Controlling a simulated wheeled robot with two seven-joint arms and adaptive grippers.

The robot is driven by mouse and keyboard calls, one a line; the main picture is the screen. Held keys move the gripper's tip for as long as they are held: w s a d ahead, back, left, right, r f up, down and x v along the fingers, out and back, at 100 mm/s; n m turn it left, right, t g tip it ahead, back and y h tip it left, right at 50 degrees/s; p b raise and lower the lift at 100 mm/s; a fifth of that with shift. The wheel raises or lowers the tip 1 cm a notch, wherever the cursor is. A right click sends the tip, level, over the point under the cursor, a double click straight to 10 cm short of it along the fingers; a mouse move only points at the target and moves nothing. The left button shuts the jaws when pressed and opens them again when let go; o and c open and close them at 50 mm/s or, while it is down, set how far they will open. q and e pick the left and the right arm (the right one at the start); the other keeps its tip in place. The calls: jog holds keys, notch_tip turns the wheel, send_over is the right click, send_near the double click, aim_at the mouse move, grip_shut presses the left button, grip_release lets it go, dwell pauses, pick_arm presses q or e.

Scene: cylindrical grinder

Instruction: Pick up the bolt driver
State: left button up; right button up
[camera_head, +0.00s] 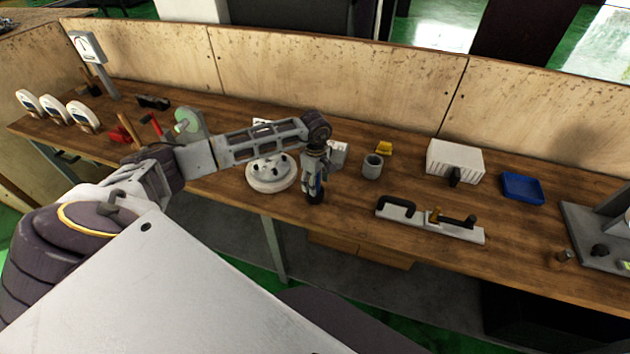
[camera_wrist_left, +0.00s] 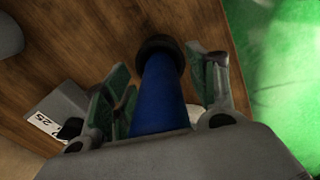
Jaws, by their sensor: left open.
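The bolt driver (camera_wrist_left: 160,95) shows in the left wrist view as a blue shaft with a black round end. It lies between the two fingers of my left gripper (camera_wrist_left: 163,70), which are apart on either side of it. In the head view my left gripper (camera_head: 314,182) points down over the front part of the wooden workbench (camera_head: 345,215). A bit of blue and the black end of the driver (camera_head: 317,197) show at its fingers; the rest is hidden. I cannot tell whether a finger touches the driver. My right gripper is not in view.
A white round chuck-like part (camera_head: 270,184) stands just left of the gripper. A grey cup (camera_head: 372,168), a yellow item (camera_head: 384,148), a white box (camera_head: 455,160), a blue tray (camera_head: 522,188) and a long tool plate (camera_head: 430,222) lie to the right. Wooden panels (camera_head: 320,80) close the back.

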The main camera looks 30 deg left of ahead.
pick_arm(q)
jog(key=c, duration=1.1)
jog(key=shift+r, duration=0.15)
jog(key=shift+w+r, duration=0.1)
jog(key=shift+r, duration=0.3)
notch_tip(320, 180, up, 7)
jog(key=shift+r+b, duration=0.2)
jog(key=shift+b, duration=0.85)
jog(key=shift+r, duration=0.8)
jog(key=shift+w+r+b, duration=0.15)
jog(key=shift+w+b, duration=0.1)
jog(key=shift+b, duration=0.2)
